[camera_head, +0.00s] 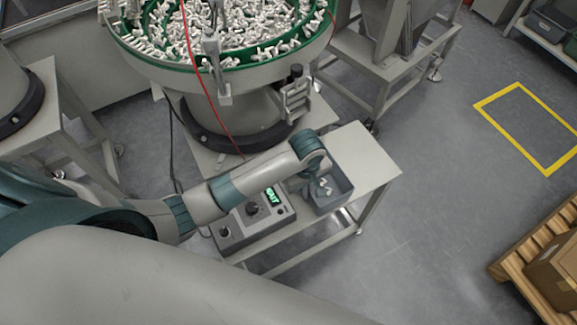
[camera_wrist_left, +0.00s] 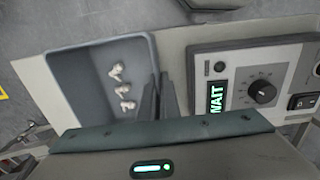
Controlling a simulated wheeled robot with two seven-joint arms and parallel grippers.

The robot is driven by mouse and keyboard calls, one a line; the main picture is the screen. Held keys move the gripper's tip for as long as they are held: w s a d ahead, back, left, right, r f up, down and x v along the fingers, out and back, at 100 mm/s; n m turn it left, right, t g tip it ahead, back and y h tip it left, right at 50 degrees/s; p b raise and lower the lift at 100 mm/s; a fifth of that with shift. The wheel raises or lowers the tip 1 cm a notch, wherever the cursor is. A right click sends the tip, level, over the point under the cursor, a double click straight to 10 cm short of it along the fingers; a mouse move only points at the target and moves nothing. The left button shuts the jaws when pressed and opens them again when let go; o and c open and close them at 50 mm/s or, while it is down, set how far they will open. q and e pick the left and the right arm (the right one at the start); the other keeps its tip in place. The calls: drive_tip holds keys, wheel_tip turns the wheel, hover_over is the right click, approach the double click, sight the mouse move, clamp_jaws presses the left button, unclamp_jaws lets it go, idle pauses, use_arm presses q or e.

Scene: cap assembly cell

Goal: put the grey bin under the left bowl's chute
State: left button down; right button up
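The grey bin (camera_head: 343,196) stands at the right part of a small pale table and holds a few white parts. It also shows in the left wrist view (camera_wrist_left: 84,62). My left gripper (camera_head: 300,184) is at the bin's left wall. In the wrist view its two dark fingers (camera_wrist_left: 159,98) are close together, with the bin's near wall between them. I cannot tell whether the bin is lifted. A bowl (camera_head: 255,62) with a green rim, full of white parts, stands behind. Its chute (camera_head: 296,98) is behind and left of the bin. My right gripper is out of view.
A control box (camera_head: 252,222) with a lit WAIT display is on the table, left of the bin. A round base (camera_head: 18,98) on another table is cut off at far left. A wooden pallet (camera_head: 515,262) with a carton is at lower right. Floor right of the table is clear.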

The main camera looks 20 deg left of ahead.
use_arm(q)
drive_tip(key=w+a, duration=0.1)
drive_tip(key=a, duration=0.1)
drive_tip(key=w+a+p, duration=0.1)
drive_tip(key=w+a, duration=0.3)
drive_tip(key=a, duration=0.1)
drive_tip(key=shift+w+r+p, duration=0.1)
drive_tip(key=shift+w+p, duration=0.1)
drive_tip(key=shift+p, duration=0.2)
drive_tip(key=shift+w+a, duration=0.35)
drive_tip(key=shift+a, duration=0.05)
drive_tip(key=shift+w+a, duration=0.3)
drive_tip(key=shift+a, duration=0.1)
drive_tip(key=shift+w+a+f+p, duration=0.1)
drive_tip(key=shift+a+f+p, duration=0.1)
drive_tip(key=shift+p, duration=0.1)
drive_tip(key=shift+d+f+p, duration=0.1)
drive_tip(key=shift+f+p, duration=0.3)
drive_tip(key=shift+f, duration=1.25)
drive_tip(key=shift+f, duration=0.1)
